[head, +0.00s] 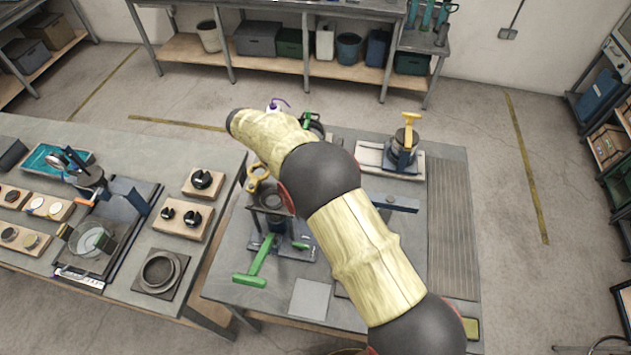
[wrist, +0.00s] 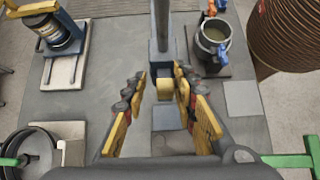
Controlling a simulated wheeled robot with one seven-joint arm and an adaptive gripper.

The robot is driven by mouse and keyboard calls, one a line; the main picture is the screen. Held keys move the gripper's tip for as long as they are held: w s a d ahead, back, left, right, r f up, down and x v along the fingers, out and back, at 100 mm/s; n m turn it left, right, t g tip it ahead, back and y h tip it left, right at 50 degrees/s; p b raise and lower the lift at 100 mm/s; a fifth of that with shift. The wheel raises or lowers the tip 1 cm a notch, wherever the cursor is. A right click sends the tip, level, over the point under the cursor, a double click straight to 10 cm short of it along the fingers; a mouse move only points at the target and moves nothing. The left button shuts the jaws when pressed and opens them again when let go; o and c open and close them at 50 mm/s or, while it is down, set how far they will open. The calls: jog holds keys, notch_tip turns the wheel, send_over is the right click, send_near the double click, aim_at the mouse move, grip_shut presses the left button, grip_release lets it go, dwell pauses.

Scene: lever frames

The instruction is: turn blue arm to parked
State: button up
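The blue arm (head: 397,203) is a dark blue bar pointing right on the far table in the head view, its left part hidden behind my arm. My gripper is hidden behind my arm in the head view. No parked mark is readable.
A yellow-handled device (head: 404,150) stands at the back right of the table. A green handle (head: 250,279) sticks out at the front left. A pot with blue clamps (wrist: 213,42) is upper right in the wrist view. A second table (head: 60,285) with parts stands left.

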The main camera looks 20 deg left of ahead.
jog(key=shift+o, duration=0.5)
jog(key=shift+s+a+r, duration=0.1)
jog(key=v, duration=1.1)
jog(key=shift+a+r, duration=0.2)
jog(key=shift+a, duration=0.1)
